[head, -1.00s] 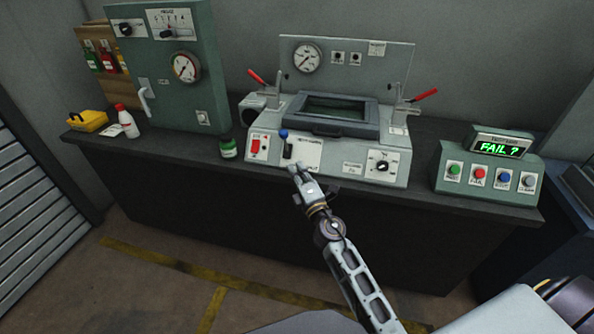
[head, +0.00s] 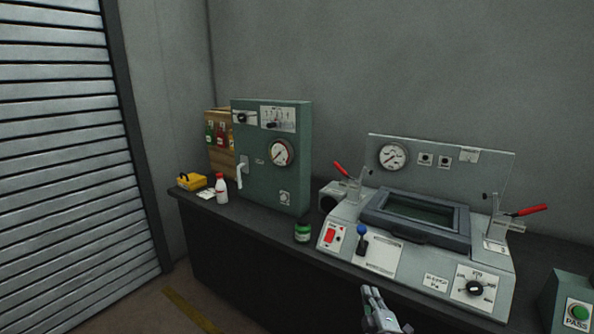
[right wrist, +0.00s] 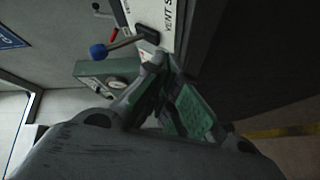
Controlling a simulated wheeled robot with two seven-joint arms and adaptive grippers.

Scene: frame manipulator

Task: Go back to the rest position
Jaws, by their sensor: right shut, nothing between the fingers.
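My right gripper (head: 371,291) shows at the bottom of the head view, just in front of the bench edge and below the grey frame machine (head: 341,254). Its fingers are together with nothing between them. In the right wrist view my right gripper (right wrist: 165,65) fills the lower middle, its green-padded fingers closed. The machine's blue-knobbed lever (head: 362,238) stands above the gripper, apart from it. The blue knob also shows in the right wrist view (right wrist: 98,51), beyond the fingertips. My left gripper is not in view.
A green cabinet with a gauge (head: 281,153) stands left on the dark bench (head: 262,226). A green jar (head: 303,232), a white bottle (head: 221,189) and a yellow case (head: 190,181) sit along it. A button box (head: 568,300) is at the right. The floor at left is open.

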